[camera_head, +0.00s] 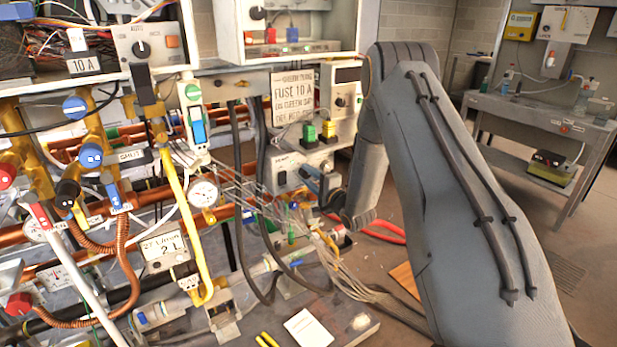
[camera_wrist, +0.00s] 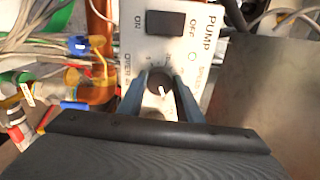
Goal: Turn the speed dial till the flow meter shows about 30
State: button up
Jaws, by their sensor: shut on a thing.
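The speed dial (camera_wrist: 160,84) is a small dark round knob with a white pointer line, on a pale control box marked PUMP, ON and OFF (camera_wrist: 152,45). My gripper (camera_wrist: 161,90) is shut on the dial, one blue-grey finger on each side. The pointer aims down and slightly right in the wrist view. In the head view my gripper (camera_head: 322,183) reaches the box (camera_head: 290,165), and the dial is hidden. A white meter box (camera_head: 165,247) stands left of centre. I cannot tell whether it is the flow meter, and its reading is unclear.
A round gauge (camera_head: 203,192), copper pipes, a yellow hose (camera_head: 178,220) and bundles of wires crowd the area left of my gripper. A black rocker switch (camera_wrist: 165,23) sits above the dial. Floor on the right is open, before a grey bench (camera_head: 530,110).

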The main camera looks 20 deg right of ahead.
jog(key=o, duration=1)
jog(key=shift+o, duration=0.2)
jog(key=b+v, duration=0.1)
jog(key=v, duration=0.7)
jog(key=shift+w, duration=0.15)
